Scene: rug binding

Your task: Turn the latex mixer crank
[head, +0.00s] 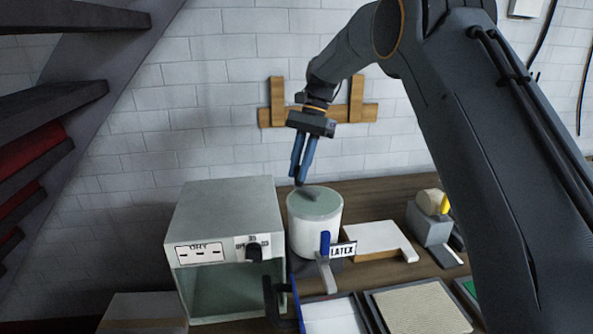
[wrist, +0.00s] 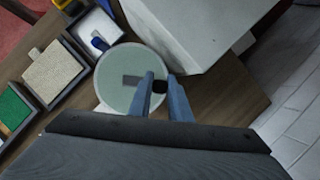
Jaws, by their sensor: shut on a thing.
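The latex mixer (head: 313,222) is a white drum with a pale green top, standing on the bench right of the grey box. A "LATEX" label (head: 343,250) is on its front, beside a blue-handled grey lever (head: 325,243). A flat grey crank arm (head: 310,194) lies across its top, and it also shows in the wrist view (wrist: 132,81). My gripper (head: 299,179) comes down from above with blue fingers. In the wrist view my gripper (wrist: 161,82) is shut on the dark crank knob (wrist: 159,87), near the drum's rim. The fingers partly hide the knob.
A grey box marked "DRY" (head: 222,207) with a dark knob and open front stands close left of the drum. A white block (head: 375,238), a grey device with a roll (head: 430,228) and several trays (head: 418,307) fill the bench right and front. A brick wall is behind.

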